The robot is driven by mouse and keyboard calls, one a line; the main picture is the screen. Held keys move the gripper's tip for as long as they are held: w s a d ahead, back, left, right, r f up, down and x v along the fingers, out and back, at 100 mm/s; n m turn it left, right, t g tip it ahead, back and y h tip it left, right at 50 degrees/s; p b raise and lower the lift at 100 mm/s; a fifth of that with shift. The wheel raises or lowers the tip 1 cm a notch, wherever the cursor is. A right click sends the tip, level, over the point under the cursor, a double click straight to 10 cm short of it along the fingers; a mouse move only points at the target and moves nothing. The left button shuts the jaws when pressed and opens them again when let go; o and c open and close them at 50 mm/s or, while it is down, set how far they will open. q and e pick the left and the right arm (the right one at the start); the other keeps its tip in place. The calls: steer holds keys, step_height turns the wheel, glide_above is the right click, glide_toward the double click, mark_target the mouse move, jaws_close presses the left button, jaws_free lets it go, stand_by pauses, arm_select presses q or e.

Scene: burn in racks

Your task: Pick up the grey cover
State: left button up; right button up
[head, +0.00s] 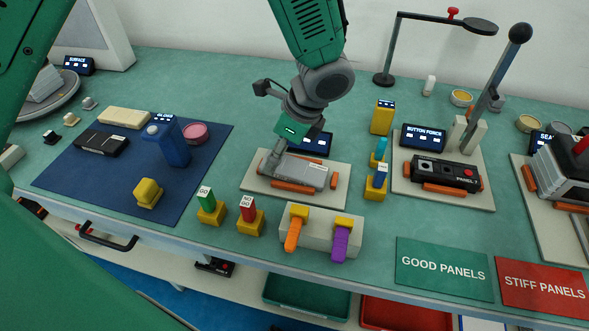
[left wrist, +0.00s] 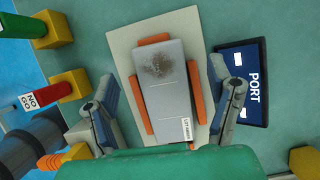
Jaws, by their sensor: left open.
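The grey cover (head: 302,173) is a flat grey block lying between orange rails on a beige base plate (head: 333,196) in the middle of the head view. In the left wrist view, the grey cover (left wrist: 165,92) has a dark smudge at its far end and a white printed label at its near end. My left gripper (head: 276,155) is over the cover's left part. Seen from the wrist, its open fingers (left wrist: 164,88) stand on either side of the cover, with gaps between them and it. The right gripper is not in view.
A PORT display (left wrist: 243,83) stands close beside the base plate. A bench block with orange and purple plugs (head: 318,229) and green and red gauges (head: 249,213) are in front. A lever press (head: 487,85) with a PANEL unit (head: 444,173) stands to the right.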

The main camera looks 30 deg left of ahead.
arm_select(q)
steer(key=x, duration=0.4)
steer(key=shift+d+b, duration=0.15)
steer(key=shift+b, duration=0.25)
steer(key=shift+f, duration=0.2)
steer(key=shift+a, duration=0.3)
steer(key=c, duration=1.3)
steer(key=shift+d, duration=0.1)
steer(key=shift+c, duration=0.9)
